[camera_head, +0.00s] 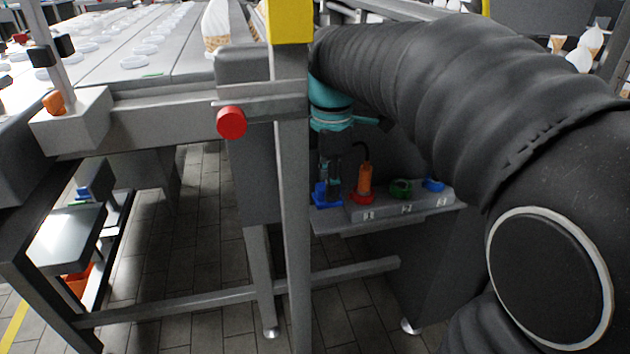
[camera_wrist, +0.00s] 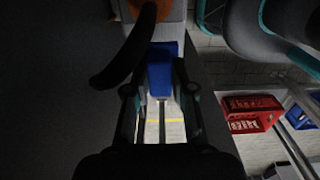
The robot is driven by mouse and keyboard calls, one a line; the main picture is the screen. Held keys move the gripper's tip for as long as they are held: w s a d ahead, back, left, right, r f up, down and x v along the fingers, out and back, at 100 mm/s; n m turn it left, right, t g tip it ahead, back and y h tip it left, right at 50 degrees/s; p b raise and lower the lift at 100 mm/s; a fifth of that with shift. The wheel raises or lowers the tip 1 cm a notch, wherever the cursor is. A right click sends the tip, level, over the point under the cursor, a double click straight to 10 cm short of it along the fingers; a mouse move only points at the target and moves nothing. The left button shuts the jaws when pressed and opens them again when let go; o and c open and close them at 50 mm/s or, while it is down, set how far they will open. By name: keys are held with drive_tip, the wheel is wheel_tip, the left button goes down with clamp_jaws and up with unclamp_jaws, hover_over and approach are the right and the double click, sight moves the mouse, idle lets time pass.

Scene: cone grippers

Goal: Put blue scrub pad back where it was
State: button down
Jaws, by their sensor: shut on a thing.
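The blue scrub pad (camera_head: 322,196) is at the left end of a small grey shelf (camera_head: 345,226) in the head view. My gripper (camera_head: 329,188) points down with its fingers on the pad. In the wrist view the blue pad (camera_wrist: 162,72) sits between the two fingers of my gripper (camera_wrist: 160,95), which is shut on it. The pad is left of the numbered grey holder block (camera_head: 400,208). I cannot tell whether the pad touches the shelf.
An orange tool (camera_head: 365,180) with a black cord stands in a red ring on the block, close right of my gripper. A green ring (camera_head: 401,188) and a blue ring (camera_head: 433,185) follow. A grey post (camera_head: 292,220) stands just left. A red crate (camera_wrist: 251,112) shows in the wrist view.

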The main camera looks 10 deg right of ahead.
drive_tip(key=shift+a+f, duration=0.1)
drive_tip(key=shift+f, duration=2)
drive_tip(key=shift+f+b, duration=0.1)
drive_tip(key=shift+b, duration=0.2)
drive_tip(key=c, duration=1)
unclamp_jaws()
wheel_tip(320, 180, up, 12)
drive_tip(key=shift+r+p, duration=0.15)
drive_tip(key=shift+p, duration=0.75)
